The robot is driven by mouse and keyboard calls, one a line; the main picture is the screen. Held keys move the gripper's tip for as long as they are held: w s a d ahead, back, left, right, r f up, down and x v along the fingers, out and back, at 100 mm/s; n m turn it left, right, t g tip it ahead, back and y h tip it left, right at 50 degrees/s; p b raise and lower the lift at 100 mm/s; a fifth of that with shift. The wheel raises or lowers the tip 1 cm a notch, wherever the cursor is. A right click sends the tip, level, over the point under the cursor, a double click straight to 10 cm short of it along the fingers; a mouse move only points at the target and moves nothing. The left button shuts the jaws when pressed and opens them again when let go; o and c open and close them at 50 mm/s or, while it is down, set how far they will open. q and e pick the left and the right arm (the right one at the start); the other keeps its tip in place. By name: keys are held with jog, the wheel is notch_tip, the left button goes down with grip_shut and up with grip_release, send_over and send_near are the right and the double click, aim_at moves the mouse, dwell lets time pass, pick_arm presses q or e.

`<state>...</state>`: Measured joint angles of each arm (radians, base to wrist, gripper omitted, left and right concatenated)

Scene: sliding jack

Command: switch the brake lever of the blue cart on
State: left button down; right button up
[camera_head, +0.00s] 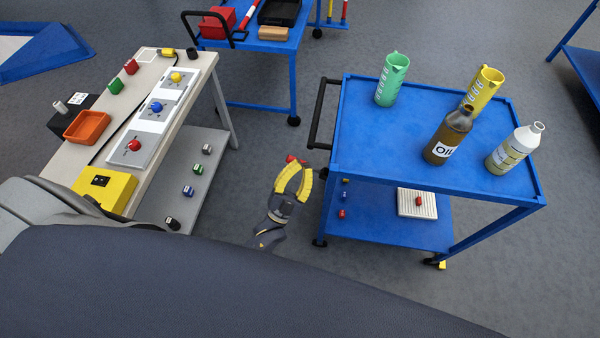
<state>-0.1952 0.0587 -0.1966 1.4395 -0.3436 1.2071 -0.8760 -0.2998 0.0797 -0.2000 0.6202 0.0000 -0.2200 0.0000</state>
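The blue cart (375,163) stands at the right, with a black push handle (320,112) on its left side. My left gripper (298,169) is just left of the cart, below the handle in the picture. Its two yellow fingers look apart, with a gap between them. A small red piece (292,159) shows just beyond the fingertips; I cannot tell whether it is touched or whether it belongs to the cart. A small yellow piece (441,265) shows by the cart's near right wheel. I cannot tell for sure which piece is the brake lever. My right gripper is not in view.
The cart carries a green jug (392,80), a yellow jug (484,88), a brown oil bottle (449,135) and a white bottle (514,149). A workbench (67,160) with switches stands left. Another blue cart (266,62) is behind. Grey floor lies between.

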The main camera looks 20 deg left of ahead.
pick_arm(q)
jog(key=shift+w+a+f, duration=0.25)
jog(key=shift+a+f, duration=0.05)
jog(key=shift+f, duration=0.2)
jog(key=shift+w+a+f, duration=0.2)
jog(key=shift+a+f, duration=0.05)
jog(key=shift+f, duration=0.2)
jog(key=shift+a+f, duration=0.1)
jog(key=shift+a+f+n+y, duration=0.1)
jog(key=shift+f+n+y, duration=0.05)
jog(key=shift+n+y, duration=0.55)
